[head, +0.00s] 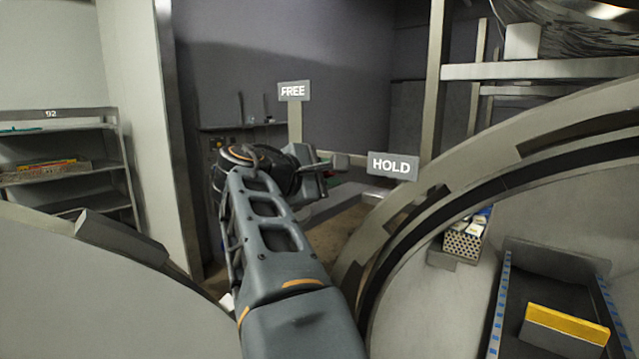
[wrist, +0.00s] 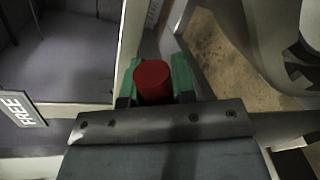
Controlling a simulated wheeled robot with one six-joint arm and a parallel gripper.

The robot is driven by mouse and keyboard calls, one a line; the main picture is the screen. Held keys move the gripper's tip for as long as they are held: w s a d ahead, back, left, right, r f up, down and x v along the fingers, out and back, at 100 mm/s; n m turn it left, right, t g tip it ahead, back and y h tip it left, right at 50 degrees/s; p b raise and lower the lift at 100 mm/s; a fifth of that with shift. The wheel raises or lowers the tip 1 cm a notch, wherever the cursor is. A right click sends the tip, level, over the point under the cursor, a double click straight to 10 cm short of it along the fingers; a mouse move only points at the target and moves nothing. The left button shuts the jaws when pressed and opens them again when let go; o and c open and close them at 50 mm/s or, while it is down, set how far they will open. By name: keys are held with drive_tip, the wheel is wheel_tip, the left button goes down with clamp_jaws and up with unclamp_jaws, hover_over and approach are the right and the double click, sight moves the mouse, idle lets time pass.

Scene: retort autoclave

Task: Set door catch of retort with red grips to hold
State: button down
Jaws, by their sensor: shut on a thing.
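The red grip (wrist: 153,82) of the door catch shows in the wrist view as a red round knob between the two green finger pads. My gripper (wrist: 154,92) is shut on it. In the head view my gripper (head: 322,172) is beyond my forearm, between the FREE sign (head: 293,91) and the HOLD sign (head: 392,166), below FREE and just left of HOLD. The FREE sign also shows at the left of the wrist view (wrist: 22,108). My arm hides most of the catch in the head view, so its exact setting cannot be told.
The open round retort mouth (head: 480,170) fills the right, with a dark tray (head: 497,318) and a perforated crate (head: 462,244) inside. A large rounded grey panel (head: 90,300) stands at lower left. A shelf rack (head: 70,160) is at far left.

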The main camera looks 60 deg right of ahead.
drive_tip(key=shift+s+f+m+t+b, duration=0.2)
drive_tip(key=shift+f+m+b, duration=0.2)
drive_tip(key=shift+f+b, duration=0.2)
drive_tip(key=shift+s+f+m+t+b, duration=0.1)
drive_tip(key=shift+s+f+m+b, duration=0.1)
drive_tip(key=shift+f+m+b, duration=0.35)
drive_tip(key=c, duration=0.9)
unclamp_jaws()
drive_tip(key=shift+r, duration=0.1)
drive_tip(key=shift+a, duration=0.1)
drive_tip(key=v, duration=1.3)
drive_tip(key=shift+a+r, duration=0.1)
drive_tip(key=shift+a, duration=0.2)
drive_tip(key=shift+s, duration=0.1)
